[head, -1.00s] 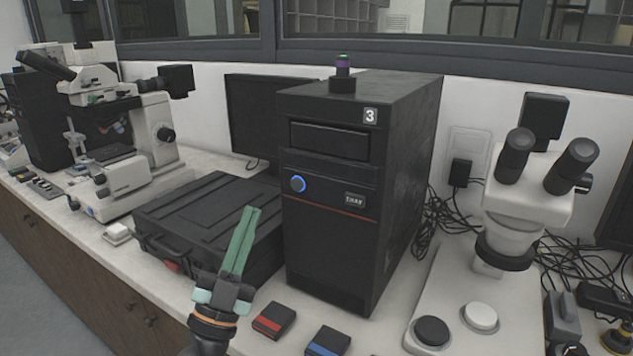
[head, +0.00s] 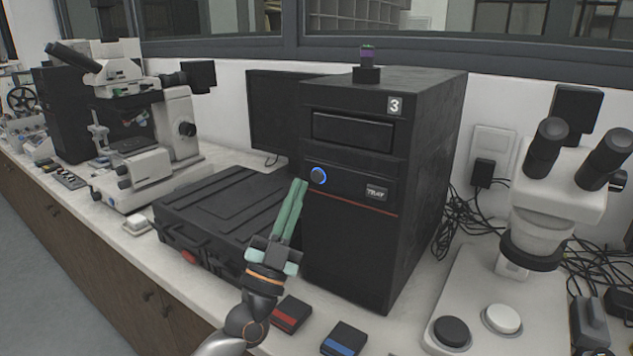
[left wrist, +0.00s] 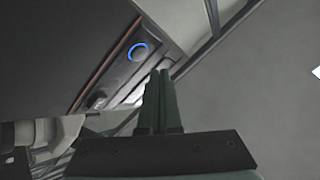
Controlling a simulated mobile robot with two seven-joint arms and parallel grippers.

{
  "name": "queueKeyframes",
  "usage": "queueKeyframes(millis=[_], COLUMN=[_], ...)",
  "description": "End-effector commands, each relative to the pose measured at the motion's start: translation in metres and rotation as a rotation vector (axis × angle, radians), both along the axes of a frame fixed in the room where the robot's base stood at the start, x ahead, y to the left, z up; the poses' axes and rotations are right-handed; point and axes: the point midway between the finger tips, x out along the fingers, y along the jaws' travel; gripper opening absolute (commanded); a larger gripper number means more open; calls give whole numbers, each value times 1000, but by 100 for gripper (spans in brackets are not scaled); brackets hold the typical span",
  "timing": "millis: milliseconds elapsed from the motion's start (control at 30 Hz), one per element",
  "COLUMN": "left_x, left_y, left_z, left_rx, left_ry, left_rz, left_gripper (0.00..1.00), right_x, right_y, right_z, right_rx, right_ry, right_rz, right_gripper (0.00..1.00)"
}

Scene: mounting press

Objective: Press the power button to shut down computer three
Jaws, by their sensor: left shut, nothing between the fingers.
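Computer three (head: 345,235) is a black tower with a "3" label on its front, standing on the white bench. Its power button (head: 318,176) is round with a lit blue ring, on the left of the front panel. The button also shows in the left wrist view (left wrist: 138,52), up and left of the fingertips. My left gripper (head: 301,184) is shut and empty, its green fingers pointing up. In the head view the tips are just left of and slightly below the button. I cannot tell whether they touch the panel. My right gripper is not in view.
A black case (head: 215,212) lies left of the tower. A red-marked box (head: 291,314) and a blue-marked box (head: 344,339) lie in front. A stereo microscope (head: 545,215) stands right, another microscope (head: 150,130) left. A small purple-banded item (head: 367,66) stands on the tower.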

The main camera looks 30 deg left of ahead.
Motion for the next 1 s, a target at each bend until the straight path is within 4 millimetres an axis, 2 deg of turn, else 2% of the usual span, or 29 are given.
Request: queueKeyframes(millis=[233,1000], left_x=[15,16], left_y=[-1,-2], left_z=[1,1], left_rx=[-1,-1], left_ry=[-1,-1], left_rz=[0,-1], left_gripper=[0,0], right_x=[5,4], right_y=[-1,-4], right_z=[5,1], right_rx=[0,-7], right_ry=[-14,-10], right_rz=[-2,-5], right_gripper=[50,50])
